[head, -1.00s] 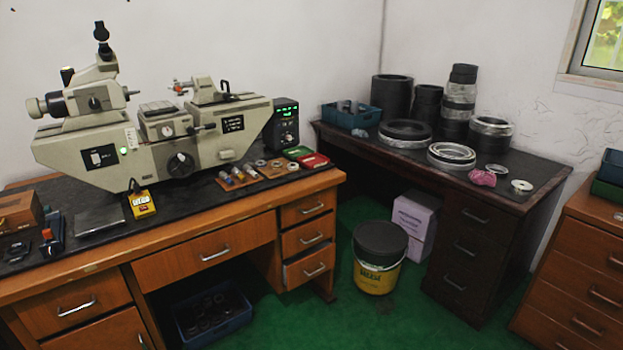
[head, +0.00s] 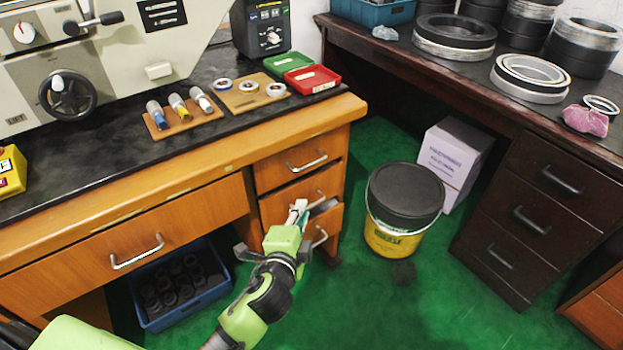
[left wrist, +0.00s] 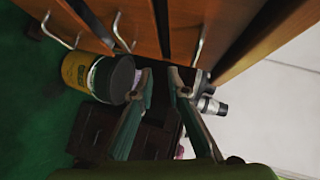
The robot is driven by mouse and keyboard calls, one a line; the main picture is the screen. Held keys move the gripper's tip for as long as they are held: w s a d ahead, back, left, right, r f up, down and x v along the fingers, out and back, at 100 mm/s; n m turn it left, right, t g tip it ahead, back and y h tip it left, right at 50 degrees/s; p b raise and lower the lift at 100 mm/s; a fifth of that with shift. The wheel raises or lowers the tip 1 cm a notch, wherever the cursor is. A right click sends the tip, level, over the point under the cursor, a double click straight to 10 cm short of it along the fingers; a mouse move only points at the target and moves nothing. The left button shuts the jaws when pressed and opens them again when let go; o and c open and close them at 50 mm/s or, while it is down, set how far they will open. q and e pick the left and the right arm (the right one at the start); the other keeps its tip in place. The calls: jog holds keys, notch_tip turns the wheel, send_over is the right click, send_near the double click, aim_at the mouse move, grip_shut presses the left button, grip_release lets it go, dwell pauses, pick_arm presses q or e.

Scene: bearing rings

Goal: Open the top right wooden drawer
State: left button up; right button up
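The wooden desk's right column has three drawers. The top right drawer (head: 275,175) is closed, with a metal handle (head: 307,161) across its front. The middle drawer (head: 275,207) below it looks closed. The bottom drawer (head: 331,222) stands slightly open. My left gripper (head: 299,207) is in front of the middle drawer, below the top handle, and partly covers the lower fronts. In the left wrist view its two fingers (left wrist: 161,72) are apart with nothing between them. Drawer handles show beyond the fingertips, a near one at right (left wrist: 199,42). My right gripper is out of view.
A yellow bucket with a black lid (head: 402,205) stands on the green floor right of the drawers. A blue crate (head: 180,295) sits under the desk. Red (head: 312,78) and green trays lie on the desktop. A dark desk (head: 540,215) stands at right.

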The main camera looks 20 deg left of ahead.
pick_arm(q)
jog(key=t, duration=0.2)
send_near(312, 164)
jog(key=s, duration=0.3)
jog(key=w, duration=0.4)
jog(key=w+f+b, duration=0.1)
jog(key=w, duration=0.3)
jog(key=w+a+b, duration=0.1)
jog(key=w, duration=0.3)
jog(key=shift+w+f, duration=0.2)
jog(key=shift+w, duration=0.2)
jog(key=shift+w+a, duration=0.1)
jog(key=shift+w, duration=0.2)
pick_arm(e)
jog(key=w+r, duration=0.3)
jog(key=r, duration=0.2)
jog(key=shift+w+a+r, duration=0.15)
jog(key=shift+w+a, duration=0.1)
pick_arm(q)
jog(key=shift+c, duration=0.5)
grip_shut()
